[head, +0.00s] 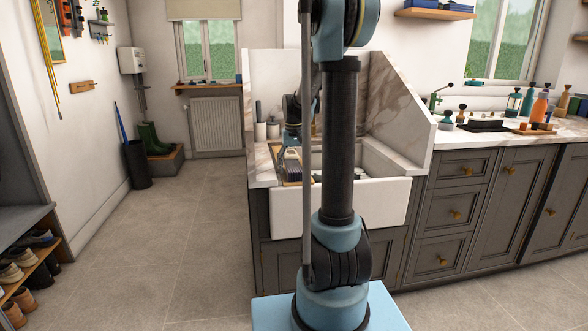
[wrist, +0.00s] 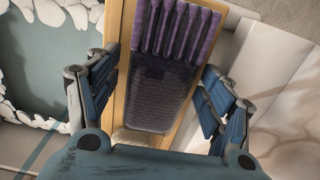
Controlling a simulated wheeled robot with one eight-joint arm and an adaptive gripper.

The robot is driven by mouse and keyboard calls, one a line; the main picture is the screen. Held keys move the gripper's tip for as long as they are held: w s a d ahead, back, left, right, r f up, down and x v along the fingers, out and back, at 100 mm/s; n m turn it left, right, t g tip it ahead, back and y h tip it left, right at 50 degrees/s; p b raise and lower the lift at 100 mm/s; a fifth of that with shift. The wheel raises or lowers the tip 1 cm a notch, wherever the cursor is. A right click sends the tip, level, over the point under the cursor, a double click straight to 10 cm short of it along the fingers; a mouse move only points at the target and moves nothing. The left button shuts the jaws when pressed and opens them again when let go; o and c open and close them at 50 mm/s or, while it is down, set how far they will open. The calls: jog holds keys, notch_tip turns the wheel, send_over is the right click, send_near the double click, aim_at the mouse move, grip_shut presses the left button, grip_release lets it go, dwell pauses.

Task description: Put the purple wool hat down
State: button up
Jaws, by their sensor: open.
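I see no finger closed on the hat. In the head view, my gripper (head: 285,150) is small and partly hidden by my own arm, above a wooden-edged board (head: 280,165) at the sink's left side.
A white sink (head: 285,221) with a marble backsplash (head: 398,95) surrounds the area. Cups (head: 266,130) stand on the counter at the left. Bottles (head: 540,106) and a dark tray (head: 484,126) stand on the right counter.

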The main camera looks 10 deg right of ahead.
aim_at(294, 165)
notch_tip(294, 165, up, 11)
jog(key=s, duration=1.1)
jog(key=s+f+t, duration=0.1)
jog(key=s+f, duration=0.8)
jog(key=s, duration=0.3)
jog(key=s+f+t, duration=0.1)
jog(key=s+f, duration=0.7)
jog(key=s, duration=0.3)
jog(key=shift+s+d+f, duration=0.15)
jog(key=shift+s+f, duration=0.2)
